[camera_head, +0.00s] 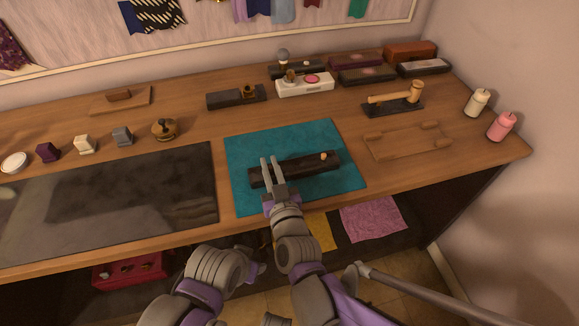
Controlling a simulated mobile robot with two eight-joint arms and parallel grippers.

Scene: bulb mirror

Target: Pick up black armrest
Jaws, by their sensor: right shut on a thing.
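The black armrest (312,168), a long dark bar with a small light knob near its right end, lies on or just above the teal mat (335,137); I cannot tell if it touches the mat. My right gripper (269,166) reaches in from the front and is shut on the armrest near its left end. The gripper hides part of the bar there. My left arm is low at the front, below the table edge, with the left gripper (256,262) partly hidden beside my right arm. I cannot make out its fingers.
A dark glossy panel (110,200) lies left of the mat. A wooden tray (408,142) and a hammer-like piece on a black base (393,105) are to the right. Several dark boxes stand behind. Two candles (477,102) (501,126) stand at the right edge.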

